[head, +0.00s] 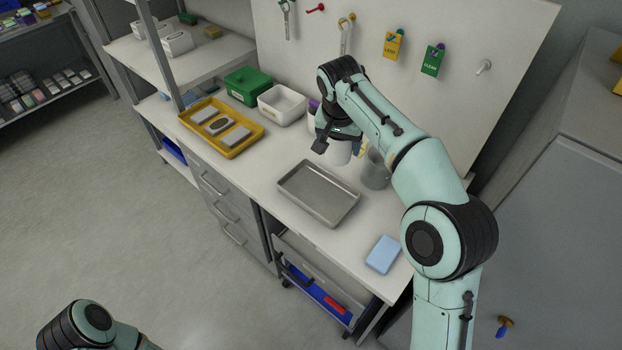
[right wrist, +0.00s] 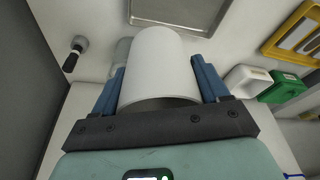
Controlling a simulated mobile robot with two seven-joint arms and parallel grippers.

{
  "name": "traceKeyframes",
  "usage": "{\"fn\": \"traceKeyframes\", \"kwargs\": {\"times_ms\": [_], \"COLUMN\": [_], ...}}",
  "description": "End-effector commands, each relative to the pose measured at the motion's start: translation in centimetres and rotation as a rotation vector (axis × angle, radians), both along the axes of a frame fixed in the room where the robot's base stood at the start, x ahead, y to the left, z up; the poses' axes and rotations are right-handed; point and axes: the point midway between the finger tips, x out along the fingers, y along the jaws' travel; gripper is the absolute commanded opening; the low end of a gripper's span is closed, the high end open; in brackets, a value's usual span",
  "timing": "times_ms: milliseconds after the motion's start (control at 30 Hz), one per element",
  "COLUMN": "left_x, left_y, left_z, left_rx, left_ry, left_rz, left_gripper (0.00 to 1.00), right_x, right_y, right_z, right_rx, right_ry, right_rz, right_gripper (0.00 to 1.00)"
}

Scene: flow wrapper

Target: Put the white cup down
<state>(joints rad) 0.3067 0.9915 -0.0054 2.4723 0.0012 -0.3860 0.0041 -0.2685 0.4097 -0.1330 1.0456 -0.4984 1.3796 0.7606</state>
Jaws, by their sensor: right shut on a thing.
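The white cup (right wrist: 160,62) is between the two blue fingers of my right gripper (right wrist: 158,80) in the right wrist view, and the fingers are shut on its sides. In the head view the white cup (head: 340,154) shows partly below my right gripper (head: 338,143), over the back of the white worktop. The gripper hides much of it there. I cannot tell whether its base touches the worktop. My left gripper is out of view; only part of my left arm shows at the bottom left.
A grey metal tray (head: 318,215) lies in front of the cup. A grey translucent container (head: 375,170) stands close at its right. A blue block (head: 383,254), white bin (head: 282,108), green box (head: 247,88) and yellow tray (head: 188,122) are also on the worktop (head: 262,172). A pegboard rises behind.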

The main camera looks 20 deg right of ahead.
Motion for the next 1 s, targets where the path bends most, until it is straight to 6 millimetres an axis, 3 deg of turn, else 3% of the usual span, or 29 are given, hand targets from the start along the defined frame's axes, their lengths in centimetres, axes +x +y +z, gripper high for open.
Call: {"fn": "traceKeyframes", "kwargs": {"times_ms": [167,633,1000], "left_x": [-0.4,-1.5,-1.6], "left_y": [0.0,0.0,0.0], "left_z": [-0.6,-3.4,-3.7], "left_rx": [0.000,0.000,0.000], "left_ry": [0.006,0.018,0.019], "left_rz": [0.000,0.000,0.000], "left_gripper": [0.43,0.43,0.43], "right_x": [-0.1,-0.1,-0.1], "right_y": [0.0,0.0,0.0], "right_z": [-1.6,-13.5,-17.0], "right_rx": [-0.001,-0.001,0.000], "right_ry": [0.004,0.004,0.002], "right_rz": [0.001,0.001,0.001], "right_gripper": [0.45,0.45,0.45]}}
